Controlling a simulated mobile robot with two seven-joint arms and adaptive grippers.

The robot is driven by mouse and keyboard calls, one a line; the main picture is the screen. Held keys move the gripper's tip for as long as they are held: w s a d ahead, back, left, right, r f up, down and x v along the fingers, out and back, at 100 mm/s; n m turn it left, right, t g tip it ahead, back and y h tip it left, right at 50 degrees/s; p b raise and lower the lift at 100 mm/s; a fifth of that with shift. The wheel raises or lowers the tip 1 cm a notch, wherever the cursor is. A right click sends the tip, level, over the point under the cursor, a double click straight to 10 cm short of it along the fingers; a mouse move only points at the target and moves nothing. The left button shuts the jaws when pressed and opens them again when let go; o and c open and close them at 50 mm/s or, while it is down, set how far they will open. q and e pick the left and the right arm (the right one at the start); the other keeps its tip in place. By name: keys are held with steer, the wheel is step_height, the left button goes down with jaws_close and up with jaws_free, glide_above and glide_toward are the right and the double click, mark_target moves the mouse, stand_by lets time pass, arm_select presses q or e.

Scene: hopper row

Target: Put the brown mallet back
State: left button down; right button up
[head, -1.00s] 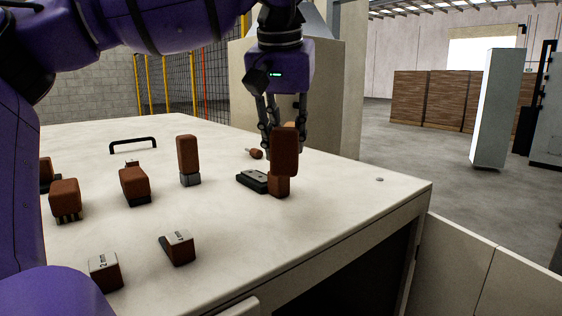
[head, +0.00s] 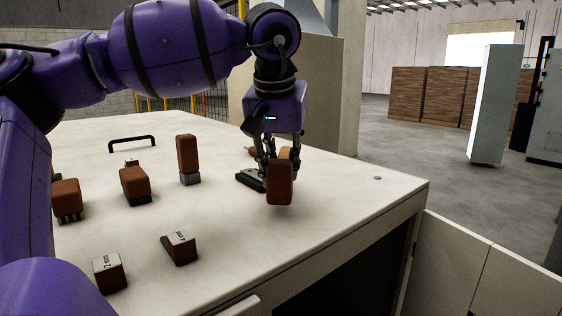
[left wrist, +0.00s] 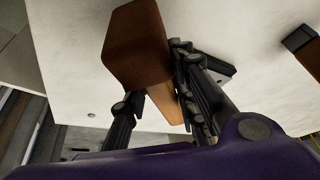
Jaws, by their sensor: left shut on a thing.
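The brown mallet (head: 280,185) is in my left gripper (head: 280,162) over the right part of the table. Its dark brown block end faces the head camera, tilted well away from upright, with a shadow on the tabletop beneath it. In the left wrist view, the block end (left wrist: 139,42) stands out beyond the fingers and a lighter brown length (left wrist: 166,98) runs back between them. My left gripper (left wrist: 158,105) is shut on this lighter part. A flat black piece (head: 249,180) lies on the table just left of the mallet. My right gripper is not in view.
Several brown blocks with grey or black ends stand to the left, including a tall one (head: 187,155) and a squat one (head: 134,184). Two labelled wedges (head: 180,247) (head: 110,272) lie in front. A black handle (head: 132,142) is behind. The table's right side is bare.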

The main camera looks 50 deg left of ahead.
arm_select(q)
steer(key=shift+f, duration=0.25)
steer(key=c, duration=1.4)
jaws_free()
steer(key=shift+f, duration=0.15)
steer(key=shift+c, duration=0.2)
steer(key=shift+r, duration=0.55)
steer(key=v, duration=1.2)
steer(key=shift+r, duration=0.15)
